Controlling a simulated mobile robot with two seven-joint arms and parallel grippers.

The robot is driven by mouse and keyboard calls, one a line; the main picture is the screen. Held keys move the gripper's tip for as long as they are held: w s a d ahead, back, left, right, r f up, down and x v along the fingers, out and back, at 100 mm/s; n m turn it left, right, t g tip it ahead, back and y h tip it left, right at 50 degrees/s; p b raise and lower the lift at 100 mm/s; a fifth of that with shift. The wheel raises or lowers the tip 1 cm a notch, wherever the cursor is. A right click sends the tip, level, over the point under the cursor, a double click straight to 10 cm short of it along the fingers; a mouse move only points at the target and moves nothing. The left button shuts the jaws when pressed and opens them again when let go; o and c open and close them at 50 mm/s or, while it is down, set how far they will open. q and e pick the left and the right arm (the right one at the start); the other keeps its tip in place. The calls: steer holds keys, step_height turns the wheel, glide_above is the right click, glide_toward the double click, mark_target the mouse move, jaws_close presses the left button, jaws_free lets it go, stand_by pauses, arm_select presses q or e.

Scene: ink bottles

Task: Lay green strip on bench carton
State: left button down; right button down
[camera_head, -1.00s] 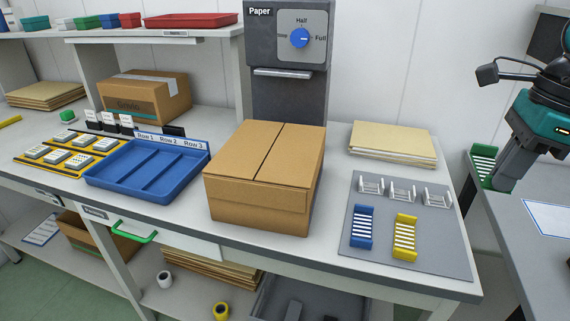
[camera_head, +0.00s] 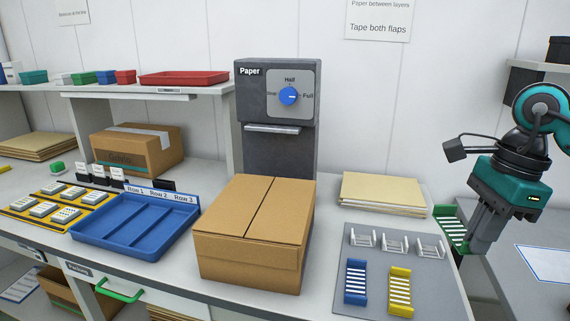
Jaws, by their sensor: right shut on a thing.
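The green slatted strip (camera_head: 451,229) is in my right gripper (camera_head: 472,243), which is shut on its right side, beyond the bench's right end. The gripper hides part of the strip. The bench carton (camera_head: 248,258) is a brown box with closed flaps in the middle of the bench (camera_head: 331,308). Its top is bare, with a seam between the flaps. The right gripper is well to the right of the carton. My left gripper is not in view.
A grey mat (camera_head: 430,282) right of the carton holds a blue strip (camera_head: 355,282), a yellow strip (camera_head: 400,291) and white racks. A paper stack (camera_head: 384,194) lies behind it. A grey paper dispenser (camera_head: 275,155) stands behind the carton. A blue tray (camera_head: 145,243) is left.

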steer(key=s+a+f+n+g+h, duration=0.1)
steer(key=a+f+n, duration=0.3)
steer(key=n, duration=0.5)
steer(key=s+a+f+n+p, duration=0.1)
steer(key=s+a+f+n, duration=0.1)
steer(key=a+f+n, duration=0.2)
steer(key=shift+a+f+n+g+h, duration=0.4)
steer(key=shift+f+n, duration=1.25)
steer(key=shift+n, duration=0.95)
